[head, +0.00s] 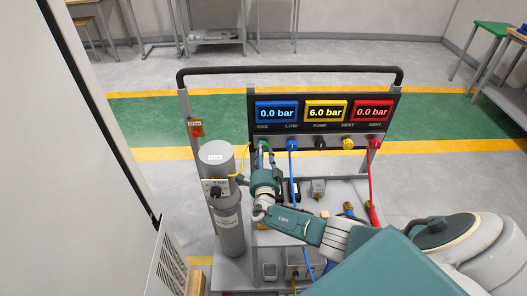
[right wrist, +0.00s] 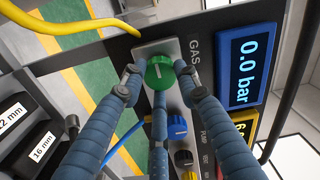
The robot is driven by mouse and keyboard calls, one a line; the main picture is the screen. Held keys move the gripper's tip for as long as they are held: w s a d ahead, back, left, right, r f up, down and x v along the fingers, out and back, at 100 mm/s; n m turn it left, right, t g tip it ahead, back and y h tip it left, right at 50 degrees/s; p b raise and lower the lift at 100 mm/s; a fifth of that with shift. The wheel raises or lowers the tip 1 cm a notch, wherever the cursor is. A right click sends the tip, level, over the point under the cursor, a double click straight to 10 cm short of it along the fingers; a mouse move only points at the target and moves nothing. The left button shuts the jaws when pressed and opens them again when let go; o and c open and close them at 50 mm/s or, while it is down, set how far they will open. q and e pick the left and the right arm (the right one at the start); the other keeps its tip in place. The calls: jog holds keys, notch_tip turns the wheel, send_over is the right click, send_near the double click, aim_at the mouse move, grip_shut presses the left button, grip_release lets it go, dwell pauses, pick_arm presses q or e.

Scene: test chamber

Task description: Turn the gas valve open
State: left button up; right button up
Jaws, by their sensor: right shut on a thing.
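The gas valve is a green round knob (right wrist: 160,74) with a pale mark on its face, on a light plate beside the GAS label in the right wrist view. My right gripper (right wrist: 157,82) has its blue-grey fingers closed around this knob. In the head view my right gripper (head: 263,160) reaches up to the left end of the panel (head: 388,118), where its fingers largely hide the green knob. The blue display (head: 277,111) above the GAS label reads 0.0 bar. My left gripper is not in view.
The yellow display (head: 326,111) reads 6.0 bar and the red display (head: 371,111) 0.0 bar. Blue (head: 292,144), black and yellow knobs follow to the right. A grey cylinder (head: 229,225) stands left of my gripper, with a yellow hose (right wrist: 68,27) close by.

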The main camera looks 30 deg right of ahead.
jog(key=shift+w+a+r, duration=0.1)
jog(key=shift+w+a, duration=0.05)
jog(key=shift+a, duration=0.05)
dwell(0.3)
jog(key=o, duration=1.2)
jog(key=shift+c, duration=0.2)
jog(key=v, duration=1.2)
